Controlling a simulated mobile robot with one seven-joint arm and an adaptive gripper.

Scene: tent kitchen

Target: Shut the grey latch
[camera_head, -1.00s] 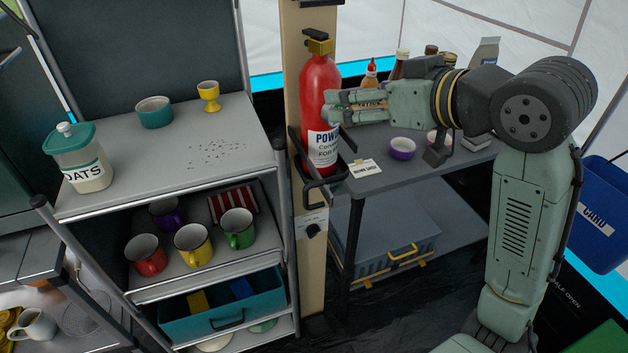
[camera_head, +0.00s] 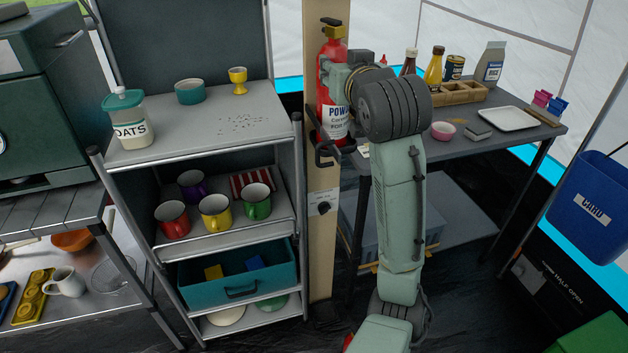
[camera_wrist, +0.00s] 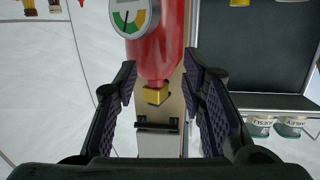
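A red fire extinguisher (camera_head: 325,108) with a brass top stands upright against the tan post. In the wrist view the red extinguisher (camera_wrist: 156,45) appears upside down, beyond and between my fingers. A dark grey bracket (camera_head: 323,153), perhaps the latch, juts out from the post at the extinguisher's lower part. It looks swung out, but its catch is too small to tell. My gripper (camera_wrist: 160,72) is open and empty, its two fingers apart. In the head view it is mostly hidden behind my arm, close to the extinguisher's upper part.
The shelf unit (camera_head: 215,132) with mugs and an oats jar (camera_head: 128,120) stands left of the post. The table (camera_head: 480,150) to the right holds bottles (camera_head: 433,68), a pink bowl (camera_head: 443,130) and a white tray (camera_head: 500,119).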

